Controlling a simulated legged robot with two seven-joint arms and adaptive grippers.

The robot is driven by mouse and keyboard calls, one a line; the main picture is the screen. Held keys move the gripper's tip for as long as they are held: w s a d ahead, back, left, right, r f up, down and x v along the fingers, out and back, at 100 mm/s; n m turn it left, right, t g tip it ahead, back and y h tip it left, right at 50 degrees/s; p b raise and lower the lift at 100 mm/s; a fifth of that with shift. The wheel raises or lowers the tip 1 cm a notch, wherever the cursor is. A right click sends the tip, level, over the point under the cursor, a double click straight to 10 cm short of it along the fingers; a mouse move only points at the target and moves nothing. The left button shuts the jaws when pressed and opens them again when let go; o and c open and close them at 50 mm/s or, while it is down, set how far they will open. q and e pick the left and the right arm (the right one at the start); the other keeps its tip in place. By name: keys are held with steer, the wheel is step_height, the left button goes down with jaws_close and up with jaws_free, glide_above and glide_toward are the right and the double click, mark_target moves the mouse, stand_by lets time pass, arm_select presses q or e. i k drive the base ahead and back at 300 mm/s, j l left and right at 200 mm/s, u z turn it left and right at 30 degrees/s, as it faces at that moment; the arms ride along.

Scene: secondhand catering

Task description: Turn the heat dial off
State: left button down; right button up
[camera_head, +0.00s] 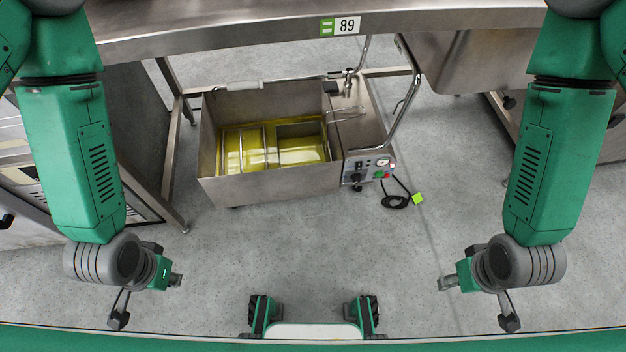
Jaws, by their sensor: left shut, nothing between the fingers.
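A steel deep fryer (265,190) with yellow oil and wire baskets stands low on the floor, under the steel table. Its control panel (369,170) is on the front right. A dark round knob (356,178), which looks like the heat dial, sits at the panel's lower left; its setting is too small to read. My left gripper (176,280) is shut and empty, low at left and well apart from the fryer. My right gripper (446,284) is low at right, also apart from the panel; its finger gap is too small to make out.
A steel table (250,30) with an "89" tag (346,26) overhangs the fryer. A bent metal tube (402,105) rises beside the panel. A black cord (397,200) with a green tag lies on the floor. The floor in front is clear.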

mark_target(355, 178)
steer(key=z, duration=0.35)
steer(key=i+j+z, duration=0.1)
steer(key=z, duration=0.3)
steer(key=j+z, duration=0.15)
steer(key=z, duration=0.25)
steer(key=i+j+z, duration=0.1)
steer(key=z, duration=0.3)
steer(key=j+z, duration=0.25)
steer(key=z, duration=0.15)
